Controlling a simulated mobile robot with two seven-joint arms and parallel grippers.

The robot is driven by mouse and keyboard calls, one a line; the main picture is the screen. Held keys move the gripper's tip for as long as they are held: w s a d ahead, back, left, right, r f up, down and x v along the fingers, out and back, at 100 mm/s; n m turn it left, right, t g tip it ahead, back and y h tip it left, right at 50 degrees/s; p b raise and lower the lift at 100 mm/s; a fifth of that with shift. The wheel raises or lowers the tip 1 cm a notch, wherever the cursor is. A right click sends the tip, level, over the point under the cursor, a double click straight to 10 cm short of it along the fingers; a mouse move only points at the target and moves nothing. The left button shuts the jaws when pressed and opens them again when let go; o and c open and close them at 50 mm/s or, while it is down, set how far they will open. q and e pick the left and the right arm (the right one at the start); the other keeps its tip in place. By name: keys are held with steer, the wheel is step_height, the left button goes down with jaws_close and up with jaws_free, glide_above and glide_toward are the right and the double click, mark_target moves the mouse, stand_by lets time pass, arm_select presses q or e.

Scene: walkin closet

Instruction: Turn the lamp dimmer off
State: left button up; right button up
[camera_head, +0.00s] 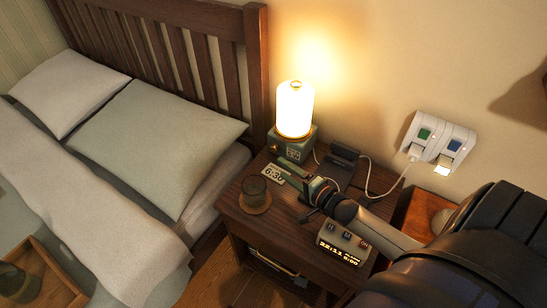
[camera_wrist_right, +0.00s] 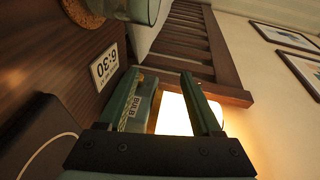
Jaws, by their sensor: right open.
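The lit lamp (camera_head: 295,110) stands at the back of the nightstand, its shade glowing. Its green base (camera_head: 292,146) has a small brass-coloured knob (camera_head: 275,148) on the left side and a label on the front. My right gripper (camera_head: 292,173) is open and empty, just in front of the base. In the right wrist view, the two fingers of the right gripper (camera_wrist_right: 160,82) stand apart, with the lamp base (camera_wrist_right: 143,105) and bright shade (camera_wrist_right: 174,114) behind them. The knob cannot be made out there. My left gripper is not in view.
A 6:30 card (camera_head: 272,174) and a glass (camera_head: 255,189) on a coaster lie left of the gripper. A dark charging stand (camera_head: 343,160) with a cable is behind it. A digital clock (camera_head: 344,244) is at the front. Wall plugs (camera_head: 438,140) are right; the bed (camera_head: 150,160) is left.

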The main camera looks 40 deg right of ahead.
mark_target(276, 150)
steer(key=shift+m+g+h, duration=0.3)
steer(key=shift+m+h, duration=0.5)
steer(key=shift+m, duration=0.1)
steer(key=d+f, duration=0.2)
steer(key=d, duration=0.1)
steer(key=d+f+b, duration=0.1)
steer(key=d, duration=0.1)
steer(key=shift+s, duration=0.35)
steer(key=shift+d, duration=0.2)
steer(key=shift+w+f+b, duration=0.1)
steer(key=shift+w+b, duration=0.2)
steer(key=shift+b, duration=0.15)
steer(key=b+x, duration=0.8)
steer(key=x, duration=0.2)
steer(key=shift+s, duration=0.1)
steer(key=shift+w+f+b, duration=0.1)
steer(key=shift+w+b, duration=0.2)
steer(key=shift+w, duration=0.35)
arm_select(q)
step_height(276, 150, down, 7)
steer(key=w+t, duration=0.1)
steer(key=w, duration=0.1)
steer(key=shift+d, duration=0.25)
arm_select(e)
steer(key=shift+w, duration=0.25)
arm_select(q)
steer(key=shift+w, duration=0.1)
